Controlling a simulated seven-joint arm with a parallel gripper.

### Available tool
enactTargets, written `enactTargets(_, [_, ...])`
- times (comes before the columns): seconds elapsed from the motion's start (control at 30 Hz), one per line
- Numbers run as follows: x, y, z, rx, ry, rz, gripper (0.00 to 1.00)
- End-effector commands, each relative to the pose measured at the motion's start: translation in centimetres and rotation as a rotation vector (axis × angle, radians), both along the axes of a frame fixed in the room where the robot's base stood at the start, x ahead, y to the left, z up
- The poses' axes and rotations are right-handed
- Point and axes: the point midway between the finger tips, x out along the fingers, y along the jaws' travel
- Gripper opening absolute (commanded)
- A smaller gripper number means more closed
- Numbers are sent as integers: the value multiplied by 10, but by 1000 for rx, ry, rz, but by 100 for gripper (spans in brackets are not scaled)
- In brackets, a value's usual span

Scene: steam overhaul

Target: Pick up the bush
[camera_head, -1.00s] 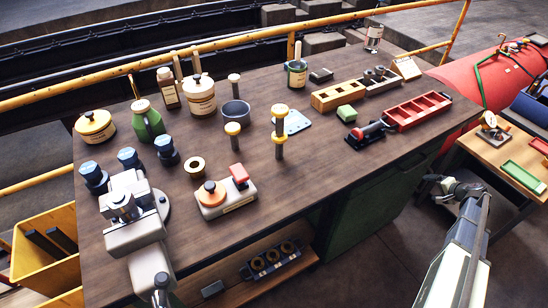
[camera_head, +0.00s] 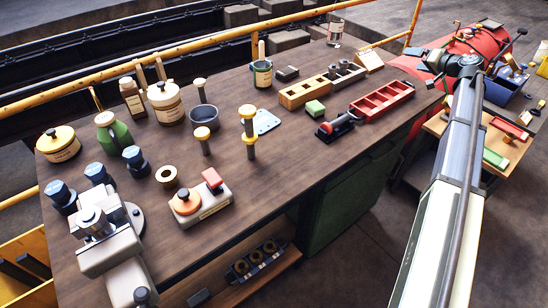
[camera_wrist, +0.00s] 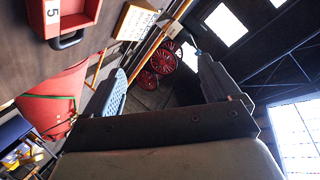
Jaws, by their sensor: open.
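A brass-coloured ring that looks like the bush (camera_head: 167,176) lies flat on the brown workbench (camera_head: 290,150), hole up. It is left of the grey block with orange and red knobs. More such rings (camera_head: 257,256) sit in a dark holder on the shelf below. My gripper (camera_wrist: 160,85) is open and empty, with its two fingers spread in the wrist view. In the head view my arm reaches up at the right, its end beyond the bench's right end, far from the ring. The wrist view does not show the ring.
A grey machine (camera_head: 108,240) stands at the bench's front left. A yellow-topped post (camera_head: 248,130), dark pot (camera_head: 202,118) and red tray (camera_head: 381,100) stand on the bench. The red tray's end also shows in the wrist view (camera_wrist: 88,18). A red tank (camera_head: 470,45) lies beyond my arm.

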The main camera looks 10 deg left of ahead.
Motion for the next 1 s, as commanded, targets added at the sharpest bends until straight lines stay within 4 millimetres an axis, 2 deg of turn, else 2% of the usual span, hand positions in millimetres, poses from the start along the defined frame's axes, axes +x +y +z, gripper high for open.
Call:
enactTargets(0.03, [-3, 37, 2, -33, 0, 56, 90])
enactTargets(0.1, [-6, 79, 1, -80, 1, 127, 90])
enactTargets(0.27, [-22, 171, 1, -184, -1, 290, 90])
enactTargets(0.3, [-27, 193, 0, -208, -1, 331, 90])
enactTargets(0.5, [-62, 298, -2, -334, -16, 533, 90])
enactTargets(0.67, [-99, 374, -4, -431, -35, 694, 90])
enactTargets(0.8, [-137, 434, -5, -515, -57, 834, 90])
enactTargets(1.0, [-197, 510, -8, -632, -93, 1031, 90])
